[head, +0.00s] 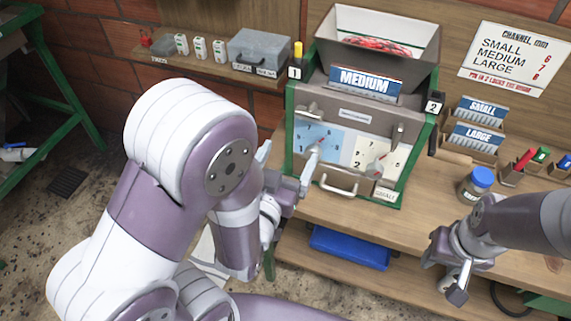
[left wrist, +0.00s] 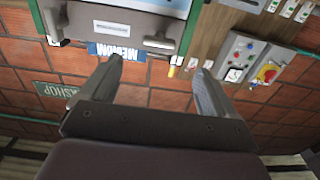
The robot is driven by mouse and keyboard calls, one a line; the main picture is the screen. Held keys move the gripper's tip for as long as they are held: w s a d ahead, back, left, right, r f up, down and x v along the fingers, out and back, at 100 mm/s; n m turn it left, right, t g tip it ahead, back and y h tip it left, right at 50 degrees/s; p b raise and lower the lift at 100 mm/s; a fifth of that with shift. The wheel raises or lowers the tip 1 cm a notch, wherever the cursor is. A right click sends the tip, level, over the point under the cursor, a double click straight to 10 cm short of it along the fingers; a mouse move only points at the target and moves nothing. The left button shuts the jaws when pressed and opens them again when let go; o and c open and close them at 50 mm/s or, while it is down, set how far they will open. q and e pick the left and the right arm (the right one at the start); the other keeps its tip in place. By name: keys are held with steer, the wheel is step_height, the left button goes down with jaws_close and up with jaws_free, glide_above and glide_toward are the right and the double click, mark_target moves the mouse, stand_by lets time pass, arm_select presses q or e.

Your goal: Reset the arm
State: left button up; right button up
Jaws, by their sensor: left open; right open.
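My left gripper (head: 285,168) is open and empty in front of the left side of the pulper machine (head: 346,117). The bulky left arm covers much of the left foreground. In the left wrist view the two fingers of my left gripper (left wrist: 157,82) are spread with nothing between them; the machine shows beyond them, upside down. My right gripper (head: 450,282) is over the bench's front edge at the lower right, pointing down, with nothing seen in it.
The machine carries a MEDIUM plate (head: 366,83) under a hopper (head: 405,60) of red fruit. A blue-lidded jar (head: 476,185) stands just above the right gripper. SMALL (head: 483,108) and LARGE (head: 478,137) plates stand at right. A blue bin (head: 350,247) lies below the bench.

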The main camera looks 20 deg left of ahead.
arm_select(q)
steer(key=shift+s, duration=0.45)
step_height(320, 180, down, 7)
steer(key=w+g, duration=0.2)
steer(key=g, duration=0.5)
steer(key=s+a+f+g, duration=0.1)
steer(key=s+a+g, duration=0.2)
steer(key=s+g, duration=0.5)
steer(key=shift+s+a+f+g+y, duration=0.15)
steer(key=shift+a+g+y, duration=0.2)
steer(key=shift+g, duration=0.45)
